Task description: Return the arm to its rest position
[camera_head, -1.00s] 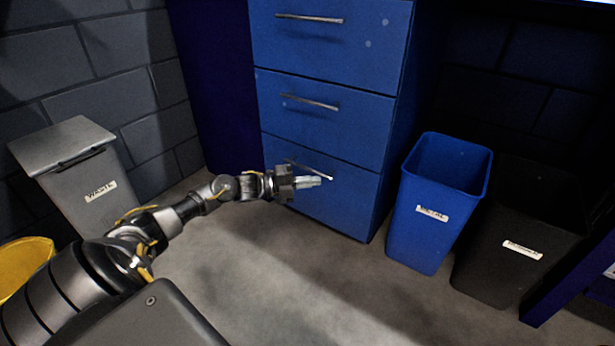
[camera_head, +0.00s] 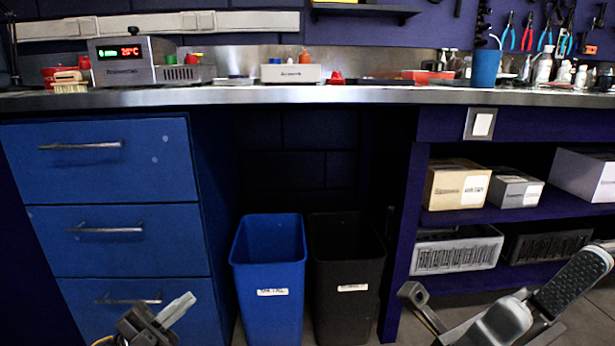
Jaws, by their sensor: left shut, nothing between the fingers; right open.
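My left gripper (camera_head: 176,310) shows at the bottom left of the head view, in front of the bottom drawer of the blue drawer unit (camera_head: 125,255). Its pale fingers are together, point up and to the right, and hold nothing. Only the gripper and a bit of its wrist show; the rest of my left arm is below the picture.
A blue bin (camera_head: 268,285) and a black bin (camera_head: 346,285) stand under the workbench (camera_head: 300,97). Boxes (camera_head: 456,184) fill the shelves at right. A grey and black jointed object (camera_head: 505,318), unclear to me, rises at the bottom right.

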